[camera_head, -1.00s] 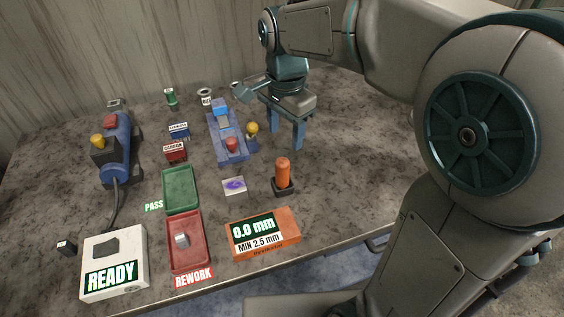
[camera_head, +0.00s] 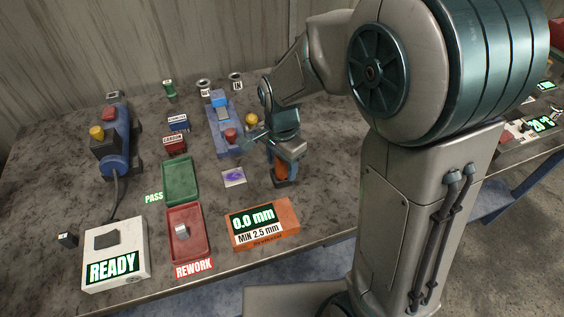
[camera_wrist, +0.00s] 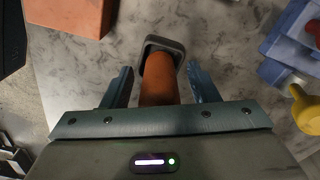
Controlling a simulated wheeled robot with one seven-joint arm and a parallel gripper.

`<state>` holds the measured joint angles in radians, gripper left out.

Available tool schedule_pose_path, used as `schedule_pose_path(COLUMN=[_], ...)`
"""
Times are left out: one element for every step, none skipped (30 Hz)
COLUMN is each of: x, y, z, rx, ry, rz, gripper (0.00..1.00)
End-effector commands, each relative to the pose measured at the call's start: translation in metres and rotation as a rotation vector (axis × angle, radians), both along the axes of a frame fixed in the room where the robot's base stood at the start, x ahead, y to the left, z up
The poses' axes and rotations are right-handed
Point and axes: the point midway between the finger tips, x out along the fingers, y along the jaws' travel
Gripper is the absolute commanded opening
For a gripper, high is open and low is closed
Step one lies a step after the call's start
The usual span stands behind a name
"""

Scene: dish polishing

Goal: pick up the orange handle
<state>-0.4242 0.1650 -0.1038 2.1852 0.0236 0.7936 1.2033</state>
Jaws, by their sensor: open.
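The orange handle (camera_head: 281,170) stands upright in a small dark square base (camera_head: 284,184) on the table. In the wrist view the orange handle (camera_wrist: 158,82) lies between the two blue fingers of my gripper (camera_wrist: 161,86), with a visible gap on each side. My gripper (camera_head: 279,170) is open and around the handle from above. The gripper hides the handle's top in the head view. The dark base (camera_wrist: 165,44) shows beyond the fingertips in the wrist view.
An orange box (camera_head: 262,223) reading 0.0 mm stands in front of the handle. A blue fixture (camera_head: 226,139) with red and yellow knobs is behind and left. A purple-marked card (camera_head: 234,177) lies left. Green (camera_head: 180,181) and red (camera_head: 188,247) trays are farther left.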

Motion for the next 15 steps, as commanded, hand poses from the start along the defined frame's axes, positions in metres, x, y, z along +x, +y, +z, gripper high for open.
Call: schedule_pose_path(x=[-0.0003,0.0,0.0,0.0,0.0,0.0001,0.0001,0.0001,0.0001,0.0001,0.0002,0.0002,0.0002,0.0002,0.0002], y=[-0.0003,-0.0003,-0.0003,-0.0002,-0.0002,-0.0002,-0.0002,-0.0002,-0.0002,-0.0002,-0.0001,-0.0001,-0.0001,-0.0001,-0.0001], z=[-0.0041,-0.0054,-0.0065,-0.0069,-0.0069,-0.0068,-0.0067,-0.0067,-0.0066,-0.0066,-0.0066,-0.0065,-0.0065,-0.0065,-0.0065], rx=[-0.001,0.0,0.001,0.001,0.0,0.0,0.0,0.0,0.0,0.0,0.001,0.0,0.001,0.001,0.001], ry=[0.001,0.0,-0.001,-0.001,-0.001,-0.001,-0.001,-0.001,-0.001,-0.001,-0.001,-0.001,-0.001,-0.001,-0.001], rz=[0.0,0.0,0.0,0.0,0.0,0.0,0.0,0.0,0.0,0.0,0.0,0.0,0.0,0.0,0.0], gripper=[0.54,0.54,0.54,0.54,0.54,0.54,0.54,0.54,0.54,0.46,0.37,0.26,0.18,0.1,0.03])
